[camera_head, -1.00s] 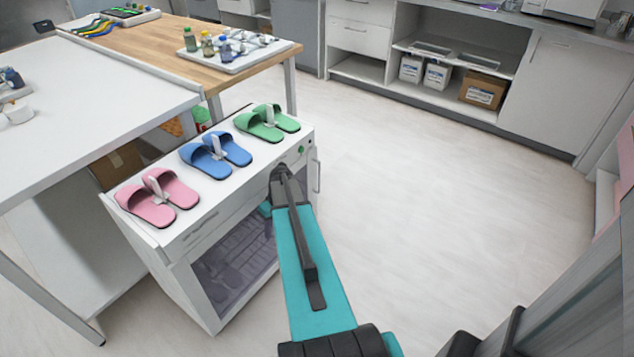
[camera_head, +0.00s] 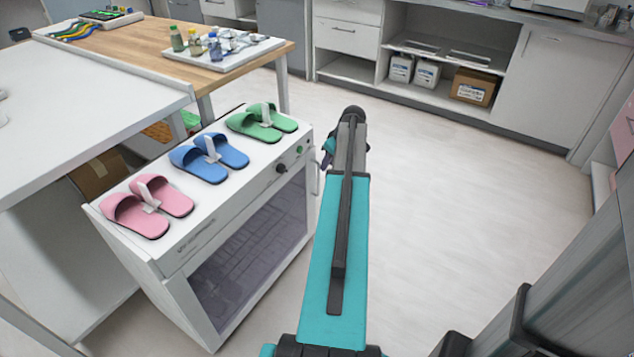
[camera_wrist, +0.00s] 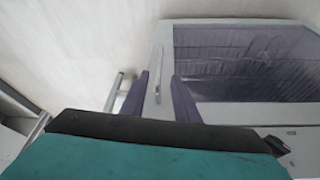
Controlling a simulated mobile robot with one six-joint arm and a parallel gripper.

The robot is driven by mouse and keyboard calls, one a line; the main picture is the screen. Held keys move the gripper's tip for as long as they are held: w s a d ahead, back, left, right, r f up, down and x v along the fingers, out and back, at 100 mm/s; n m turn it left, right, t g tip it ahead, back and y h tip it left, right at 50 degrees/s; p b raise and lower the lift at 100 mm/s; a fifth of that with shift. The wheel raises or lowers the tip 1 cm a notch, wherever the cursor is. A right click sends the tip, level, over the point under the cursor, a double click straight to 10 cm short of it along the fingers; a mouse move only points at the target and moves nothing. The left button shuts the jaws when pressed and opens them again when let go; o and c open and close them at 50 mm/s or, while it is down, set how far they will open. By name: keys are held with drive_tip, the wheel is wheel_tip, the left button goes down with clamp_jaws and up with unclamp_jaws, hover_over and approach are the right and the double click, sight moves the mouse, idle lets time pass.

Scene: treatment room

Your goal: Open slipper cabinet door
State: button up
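The white slipper cabinet (camera_head: 185,232) stands at centre left in the head view, its dark glass door (camera_head: 250,255) shut. A slim upright handle (camera_head: 315,178) shows at the door's right edge, just left of my arm. My gripper (camera_head: 327,160) is beside that edge, mostly hidden by my arm. In the wrist view, my open gripper (camera_wrist: 162,98) has two dark purple fingers apart near the edge of the glass door (camera_wrist: 245,62). A slim light bar shows between the fingers and a grey bracketed bar left of them; I cannot tell contact.
Pink (camera_head: 150,205), blue (camera_head: 208,157) and green slippers (camera_head: 262,122) lie on the cabinet top. A white table (camera_head: 90,85) adjoins it at left. The floor (camera_head: 450,210) right of my arm is clear. Low cabinets (camera_head: 560,90) line the back.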

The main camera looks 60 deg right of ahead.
sight(318, 180)
drive_tip(key=shift+w, duration=0.1)
idle(0.3)
drive_tip(key=b+x, duration=0.1)
drive_tip(key=x, duration=1.2)
drive_tip(key=shift+w+f, duration=0.1)
drive_tip(key=shift+f, duration=0.25)
clamp_jaws()
